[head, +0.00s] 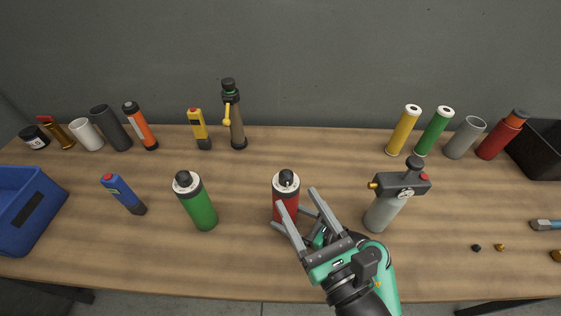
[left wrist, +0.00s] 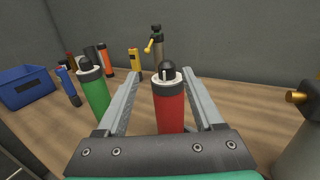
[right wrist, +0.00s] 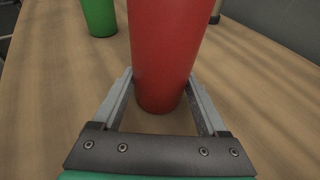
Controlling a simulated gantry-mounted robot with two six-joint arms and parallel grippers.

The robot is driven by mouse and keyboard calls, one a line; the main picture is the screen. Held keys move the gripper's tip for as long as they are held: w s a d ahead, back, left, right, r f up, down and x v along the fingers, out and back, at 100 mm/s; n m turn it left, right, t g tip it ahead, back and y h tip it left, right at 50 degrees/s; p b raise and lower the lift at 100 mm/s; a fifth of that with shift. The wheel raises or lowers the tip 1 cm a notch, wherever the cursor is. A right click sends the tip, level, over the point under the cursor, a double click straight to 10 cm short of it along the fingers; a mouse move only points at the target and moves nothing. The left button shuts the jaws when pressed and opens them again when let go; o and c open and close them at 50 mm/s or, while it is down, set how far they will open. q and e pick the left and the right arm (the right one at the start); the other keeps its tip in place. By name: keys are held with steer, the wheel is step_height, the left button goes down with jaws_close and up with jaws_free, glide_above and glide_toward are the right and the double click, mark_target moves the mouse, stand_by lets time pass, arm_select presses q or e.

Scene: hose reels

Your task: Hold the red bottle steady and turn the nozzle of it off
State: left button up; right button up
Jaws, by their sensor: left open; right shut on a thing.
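The red bottle (head: 289,198) stands upright near the middle of the table. It has a white shoulder and a dark nozzle (left wrist: 166,72) on top. My left gripper (head: 296,199) is open, its fingers spread to both sides of the bottle's upper part; in the left wrist view the bottle (left wrist: 169,108) stands between them with clear gaps. My right gripper (right wrist: 160,80) is shut on the red bottle's body, lower down. In the head view the left gripper mostly hides the right one.
A green bottle (head: 200,206) stands to the left. A grey bottle with a dark head and brass outlet (head: 385,208) stands close on the right. A blue bin (head: 28,210) is at the far left. Several cylinders and tools line the back edge.

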mark_target(286, 177)
arm_select(q)
steer(key=d+x, duration=0.1)
steer(key=x, duration=1)
steer(key=shift+w+a+f+h, duration=0.2)
steer(key=shift+w+f+h, duration=0.1)
steer(key=shift+w+f, duration=0.25)
jaws_close()
